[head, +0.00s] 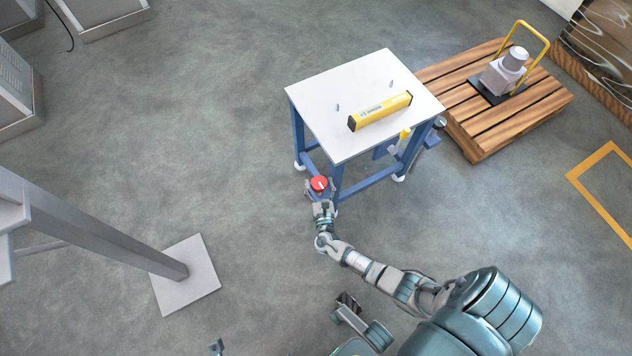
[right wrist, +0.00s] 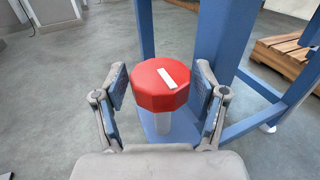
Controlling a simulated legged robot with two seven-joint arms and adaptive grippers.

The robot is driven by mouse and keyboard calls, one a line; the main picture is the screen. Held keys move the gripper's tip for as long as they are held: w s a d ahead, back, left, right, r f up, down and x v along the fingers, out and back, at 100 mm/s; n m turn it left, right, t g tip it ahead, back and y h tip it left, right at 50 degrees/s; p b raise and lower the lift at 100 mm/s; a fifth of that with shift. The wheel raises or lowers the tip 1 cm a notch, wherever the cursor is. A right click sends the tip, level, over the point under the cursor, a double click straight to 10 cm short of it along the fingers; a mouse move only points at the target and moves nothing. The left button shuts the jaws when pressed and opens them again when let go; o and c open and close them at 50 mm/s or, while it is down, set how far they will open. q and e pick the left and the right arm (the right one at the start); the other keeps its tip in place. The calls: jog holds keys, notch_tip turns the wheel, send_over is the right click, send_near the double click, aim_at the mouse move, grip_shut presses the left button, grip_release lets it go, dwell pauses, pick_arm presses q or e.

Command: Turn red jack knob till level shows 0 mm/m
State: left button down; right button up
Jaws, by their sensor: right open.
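The red jack knob (head: 319,183) is at the near left leg of the blue-framed table (head: 330,140). In the right wrist view the knob (right wrist: 160,86) is a faceted red cap with a white stripe on top, on a pale stem. My right gripper (head: 319,190) is open, with one finger on each side of the knob; in the wrist view (right wrist: 160,88) gaps show between pads and knob. The yellow level (head: 382,111) lies on the white tabletop; its reading is too small to make out. My left gripper cannot be made out clearly.
A wooden pallet (head: 490,100) with a grey machine and yellow handle (head: 525,45) stands right of the table. A grey post on a square base plate (head: 186,275) stands at left. Floor between post and table is clear.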

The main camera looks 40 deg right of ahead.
jog(key=shift+w+d, duration=0.2)
jog(key=shift+w, duration=0.05)
jog(key=shift+d, duration=0.1)
jog(key=c, duration=0.9)
